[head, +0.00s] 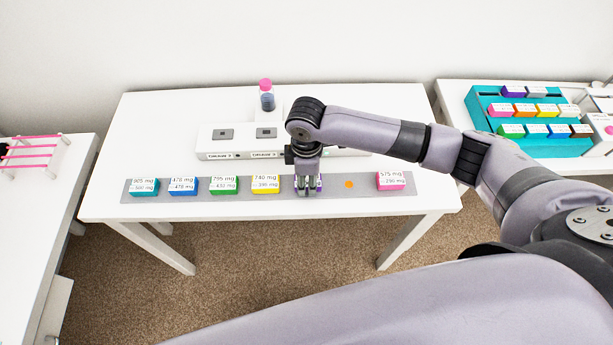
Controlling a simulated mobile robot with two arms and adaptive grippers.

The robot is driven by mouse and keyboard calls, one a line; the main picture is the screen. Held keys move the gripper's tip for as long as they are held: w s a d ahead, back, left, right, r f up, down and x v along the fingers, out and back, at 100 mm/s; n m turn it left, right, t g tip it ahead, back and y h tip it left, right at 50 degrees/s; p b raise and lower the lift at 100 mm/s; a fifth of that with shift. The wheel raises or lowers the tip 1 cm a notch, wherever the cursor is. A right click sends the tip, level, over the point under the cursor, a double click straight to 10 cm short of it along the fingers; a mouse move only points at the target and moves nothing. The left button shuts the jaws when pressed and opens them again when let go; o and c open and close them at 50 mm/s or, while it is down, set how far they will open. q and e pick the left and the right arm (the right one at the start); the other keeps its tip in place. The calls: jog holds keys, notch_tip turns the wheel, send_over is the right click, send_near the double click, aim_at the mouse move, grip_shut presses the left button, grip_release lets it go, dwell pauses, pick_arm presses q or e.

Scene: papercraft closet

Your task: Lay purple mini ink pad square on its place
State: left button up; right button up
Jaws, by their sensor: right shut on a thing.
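The purple mini ink pad (319,183) is mostly hidden behind my right gripper (308,189). My right gripper points down and is shut on the pad, at the grey strip (363,197) near the table's front edge. I cannot tell whether the pad touches the strip. To its left on the strip are the teal (144,187), blue (183,186), green (223,186) and yellow (265,184) pads. An orange dot (348,184) lies on the strip to its right, then a pink pad (391,181). My left gripper is not in view.
Behind the strip is a white block (228,143) with grey squares, partly hidden by my right arm. A pink-capped bottle (267,95) stands behind it. A teal rack (478,118) with several coloured pads is on the right table. A pink-barred rack (36,151) is at left.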

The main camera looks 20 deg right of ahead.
jog(key=o, duration=1.1)
jog(key=shift+f, duration=0.1)
jog(key=shift+o, duration=0.2)
notch_tip(320, 180, up, 12)
jog(key=b, duration=0.1)
